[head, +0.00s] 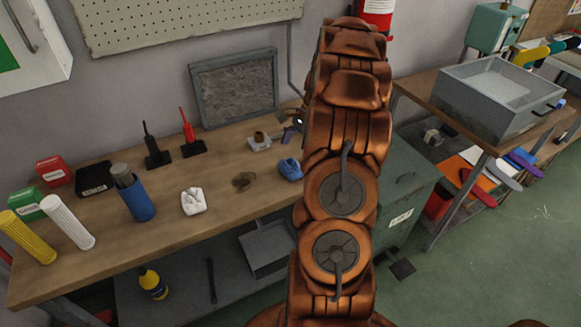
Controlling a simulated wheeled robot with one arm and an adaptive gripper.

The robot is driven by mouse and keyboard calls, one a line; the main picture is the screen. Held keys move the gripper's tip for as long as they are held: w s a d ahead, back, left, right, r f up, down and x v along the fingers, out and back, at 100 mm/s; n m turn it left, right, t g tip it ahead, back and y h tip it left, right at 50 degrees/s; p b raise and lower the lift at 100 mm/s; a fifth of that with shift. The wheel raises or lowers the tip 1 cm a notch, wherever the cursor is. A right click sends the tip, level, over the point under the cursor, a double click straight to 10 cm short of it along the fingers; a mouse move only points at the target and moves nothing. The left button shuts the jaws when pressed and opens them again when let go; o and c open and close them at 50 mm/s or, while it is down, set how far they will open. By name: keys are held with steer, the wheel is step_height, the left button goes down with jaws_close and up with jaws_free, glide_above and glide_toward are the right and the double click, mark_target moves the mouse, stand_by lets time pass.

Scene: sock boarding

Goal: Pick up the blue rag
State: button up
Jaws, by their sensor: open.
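The blue rag (290,169) lies crumpled on the wooden workbench (215,160), near its right end and close to the left side of my copper arm. My gripper (289,124) shows only in part as small dark pieces past the left edge of the arm, above and behind the rag. It is open and apart from the rag. The rest of the gripper is hidden behind the arm.
A white rag (193,201) and a brown rag (243,181) lie left of the blue one. A small block with a brown knob (260,141) stands behind it. A blue holder (137,199) stands further left. A green cabinet (390,205) is right of the bench.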

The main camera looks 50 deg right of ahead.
mark_target(294, 161)
steer(key=x, duration=0.2)
steer(key=p+x, duration=0.1)
steer(key=x, duration=0.2)
steer(key=shift+s+d, duration=0.2)
steer(key=shift+c, duration=0.3)
steer(key=c, duration=0.9)
